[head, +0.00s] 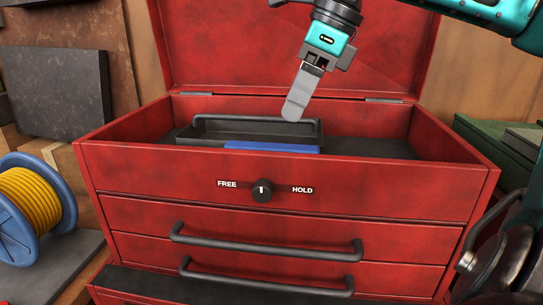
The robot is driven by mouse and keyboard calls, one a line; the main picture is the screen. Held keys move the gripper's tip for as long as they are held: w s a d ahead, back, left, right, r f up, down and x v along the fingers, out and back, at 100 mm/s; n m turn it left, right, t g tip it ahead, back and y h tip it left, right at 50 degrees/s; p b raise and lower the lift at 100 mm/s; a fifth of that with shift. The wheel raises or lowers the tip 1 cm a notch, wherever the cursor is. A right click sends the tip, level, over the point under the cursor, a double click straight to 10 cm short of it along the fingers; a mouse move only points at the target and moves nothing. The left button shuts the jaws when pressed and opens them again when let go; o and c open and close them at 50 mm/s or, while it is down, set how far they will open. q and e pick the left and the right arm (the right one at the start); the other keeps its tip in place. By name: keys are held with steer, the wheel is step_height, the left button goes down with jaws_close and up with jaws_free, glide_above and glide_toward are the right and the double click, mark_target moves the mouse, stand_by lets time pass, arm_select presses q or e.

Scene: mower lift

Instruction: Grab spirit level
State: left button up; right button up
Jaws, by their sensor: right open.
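A blue bar (272,147), which looks like the spirit level, lies in the open top of the red tool chest (150,170). Only its upper part shows above the chest's front wall; the rest is hidden. A dark tray (200,133) with a raised bar handle is just behind it. My right gripper (297,107) comes down from the top, open and empty, with its grey fingers pointing down at the tray's back edge, above and behind the blue bar. I cannot tell its exact height. My left gripper is not in view.
The chest's raised lid (230,50) stands behind the gripper. The front has a FREE/HOLD knob (262,190) and drawers with dark handles (265,247). A yellow cable reel (35,205) stands at left. Free room shows inside the chest at right.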

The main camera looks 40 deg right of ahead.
mark_target(271, 145)
steer(key=x, duration=0.4)
steer(key=shift+w+f, duration=0.1)
steer(key=shift+f, duration=0.2)
steer(key=shift+w+p+x, duration=0.15)
steer(key=shift+x, duration=1.15)
steer(key=shift+w+p+x, duration=0.15)
steer(key=shift+w+x, duration=0.05)
steer(key=shift+x, duration=1.1)
steer(key=shift+r, duration=0.1)
jaws_close()
steer(key=shift+r, duration=0.15)
